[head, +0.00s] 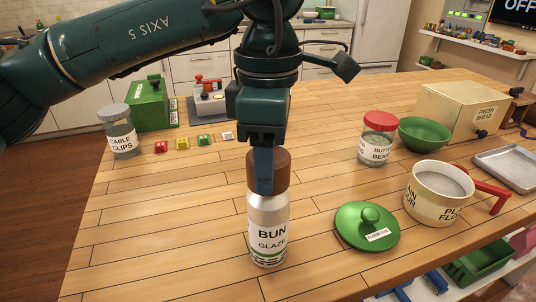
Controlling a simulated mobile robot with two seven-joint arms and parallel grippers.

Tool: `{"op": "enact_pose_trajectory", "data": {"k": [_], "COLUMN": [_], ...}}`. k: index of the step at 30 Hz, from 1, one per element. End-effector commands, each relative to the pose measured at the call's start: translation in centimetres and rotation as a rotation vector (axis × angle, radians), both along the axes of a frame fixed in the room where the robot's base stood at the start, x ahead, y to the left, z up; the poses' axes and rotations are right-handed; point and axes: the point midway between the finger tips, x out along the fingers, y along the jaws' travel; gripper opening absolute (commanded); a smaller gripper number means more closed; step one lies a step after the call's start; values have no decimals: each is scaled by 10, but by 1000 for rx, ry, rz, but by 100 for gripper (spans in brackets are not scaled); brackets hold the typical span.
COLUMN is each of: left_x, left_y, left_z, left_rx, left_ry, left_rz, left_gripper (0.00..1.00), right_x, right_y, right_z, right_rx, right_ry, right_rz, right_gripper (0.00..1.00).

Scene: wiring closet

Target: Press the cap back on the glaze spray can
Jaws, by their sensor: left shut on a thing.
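The glaze spray can (268,232) stands upright on the wooden table in the head view, silver with a white label reading "BUN GLAZE". A brown cap (281,165) sits at the top of the can, in line with it. I cannot tell whether the cap is fully seated. My left gripper (264,184) points straight down over the can, with its fingers shut on the cap. The finger nearest the camera hides part of the cap. My right gripper is not in view.
A green lid (367,226) lies right of the can, beside a cream flour pot (436,196) with a red handle. A red-lidded jar (378,139), a green bowl (424,134) and a bread box (462,109) stand behind. A clips jar (121,137) stands left. The table's front left is clear.

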Motion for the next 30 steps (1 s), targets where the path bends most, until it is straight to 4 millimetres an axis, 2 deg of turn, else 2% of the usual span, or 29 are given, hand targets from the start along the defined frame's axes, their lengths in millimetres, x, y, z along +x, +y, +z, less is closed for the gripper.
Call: {"op": "enact_pose_trajectory", "data": {"k": [14,15,24,29,30], "left_x": [0,0,0,0,0], "left_y": [0,0,0,0,0], "left_z": [0,0,0,0,-1], "left_rx": [0,0,0,0,0], "left_ry": [0,0,0,0,0], "left_rz": [0,0,0,0,0], "left_gripper": [29,51,76,76,79], "right_x": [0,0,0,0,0], "right_y": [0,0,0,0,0], "right_z": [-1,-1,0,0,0], "right_rx": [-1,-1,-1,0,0], "right_ry": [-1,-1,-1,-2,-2], "right_rz": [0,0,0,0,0], "right_gripper": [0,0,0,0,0]}}
